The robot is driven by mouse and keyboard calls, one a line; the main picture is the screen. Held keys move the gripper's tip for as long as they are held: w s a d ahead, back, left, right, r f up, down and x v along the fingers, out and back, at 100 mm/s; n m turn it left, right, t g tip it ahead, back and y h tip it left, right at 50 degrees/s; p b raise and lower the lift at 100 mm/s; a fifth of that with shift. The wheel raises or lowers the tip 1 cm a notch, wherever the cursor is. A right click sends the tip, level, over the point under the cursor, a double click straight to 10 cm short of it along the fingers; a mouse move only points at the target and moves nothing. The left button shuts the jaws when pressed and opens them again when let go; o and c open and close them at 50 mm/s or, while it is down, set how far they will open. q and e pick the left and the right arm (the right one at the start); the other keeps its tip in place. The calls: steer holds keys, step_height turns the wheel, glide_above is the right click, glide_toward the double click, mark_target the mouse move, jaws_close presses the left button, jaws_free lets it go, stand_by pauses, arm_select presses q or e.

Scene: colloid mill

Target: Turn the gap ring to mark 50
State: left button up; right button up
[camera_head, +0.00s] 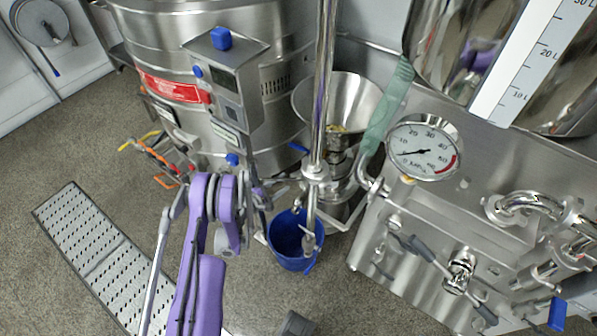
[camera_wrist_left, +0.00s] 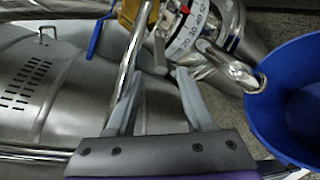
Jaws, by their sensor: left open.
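The gap ring (camera_wrist_left: 190,30) shows at the top of the left wrist view as a pale curved scale with dark figures and a red mark. Its figures are too small to read surely. In the head view the mill's steel hopper (camera_head: 345,100) stands behind a vertical pole, and the ring cannot be made out there. My left gripper (camera_wrist_left: 157,78) is open, its two grey fingers apart just below the ring in the picture. A slim steel rod passes by its left finger; I cannot tell whether they touch. In the head view my left gripper (camera_head: 268,192) is beside the mill, partly hidden. My right gripper is not in view.
A blue bucket (camera_head: 293,240) stands below the mill, also at right in the wrist view (camera_wrist_left: 290,105). A steel vessel (camera_head: 165,40) with a control box (camera_head: 228,75) is behind left. A panel with a pressure gauge (camera_head: 424,147) is at right. A perforated step (camera_head: 85,250) lies left.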

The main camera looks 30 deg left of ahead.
mark_target(292, 176)
arm_select(q)
steer(key=b+x, duration=0.1)
steer(key=x, duration=0.7)
steer(key=shift+w+f, duration=0.15)
steer(key=shift+w, duration=0.15)
jaws_close()
stand_by(1.0)
